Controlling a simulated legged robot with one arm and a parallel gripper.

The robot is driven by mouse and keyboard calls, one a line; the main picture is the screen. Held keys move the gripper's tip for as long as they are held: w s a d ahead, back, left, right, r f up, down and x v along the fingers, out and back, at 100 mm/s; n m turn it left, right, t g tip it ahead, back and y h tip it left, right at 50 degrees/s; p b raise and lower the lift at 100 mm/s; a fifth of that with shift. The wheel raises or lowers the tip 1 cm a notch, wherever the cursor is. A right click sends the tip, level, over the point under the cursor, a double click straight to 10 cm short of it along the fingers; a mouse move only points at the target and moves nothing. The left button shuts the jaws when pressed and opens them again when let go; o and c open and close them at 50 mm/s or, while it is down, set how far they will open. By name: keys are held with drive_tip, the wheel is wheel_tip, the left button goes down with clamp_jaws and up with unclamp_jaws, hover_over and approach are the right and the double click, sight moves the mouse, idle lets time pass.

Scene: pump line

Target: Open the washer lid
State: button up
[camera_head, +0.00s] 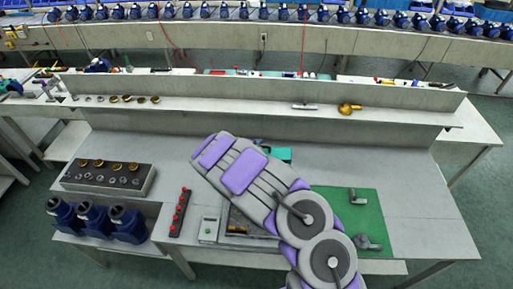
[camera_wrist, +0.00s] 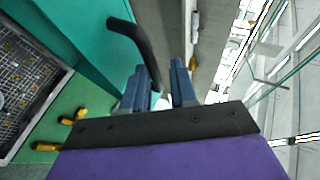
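The teal washer (camera_head: 281,154) sits on the workbench and is mostly hidden behind my arm in the head view. In the wrist view its teal panel (camera_wrist: 85,35) fills the upper left, with a curved black handle (camera_wrist: 128,32) standing out from it. My gripper (camera_wrist: 159,80) has two blue fingers pointing ahead with a gap between them. The handle's lower end runs down to the fingers; I cannot tell whether it touches them. Nothing is clearly held. In the head view the gripper is hidden by my arm. I cannot tell how far the lid stands open.
A metal-framed tray of small parts (camera_wrist: 25,85) and small yellow-and-black pieces (camera_wrist: 75,115) lie left in the wrist view. The head view shows a parts block (camera_head: 108,177), blue pumps (camera_head: 95,221), a red-button strip (camera_head: 180,212), a green mat (camera_head: 375,215) and a raised shelf (camera_head: 230,104).

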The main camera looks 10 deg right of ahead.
drive_tip(key=shift+o, duration=1.4)
drive_tip(key=shift+s+a+r, duration=0.1)
drive_tip(key=shift+s, duration=0.05)
drive_tip(key=shift+f, duration=0.2)
drive_tip(key=b+v, duration=0.1)
drive_tip(key=v, duration=1.6)
drive_tip(key=shift+a+r, duration=0.15)
drive_tip(key=shift+a, duration=0.05)
drive_tip(key=shift+d, duration=0.15)
